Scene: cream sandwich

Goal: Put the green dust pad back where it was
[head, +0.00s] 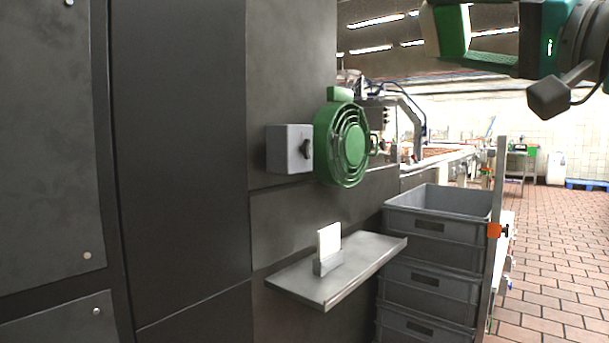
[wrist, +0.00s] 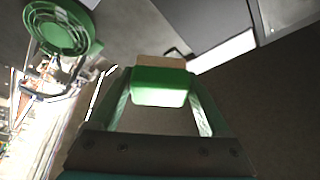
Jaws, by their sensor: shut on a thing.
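The green dust pad (wrist: 160,88), a block with a green body and a tan layer along its far side, sits between the two green fingers of my gripper (wrist: 160,95) in the wrist view. My gripper is shut on it. In the head view my gripper (head: 468,40) is high at the top right, partly cut off by the frame, with the pad (head: 452,28) at its left end. A grey shelf (head: 370,262) sticks out from the dark machine wall, low and left of my gripper. A white pad (head: 329,241) stands upright in a small grey holder (head: 328,264) on it.
A green round fan housing (head: 342,145) and a grey switch box (head: 289,149) are on the wall above the shelf. Stacked grey crates (head: 436,240) stand right of the shelf, beside a metal post (head: 497,230). Open tiled floor lies at the right.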

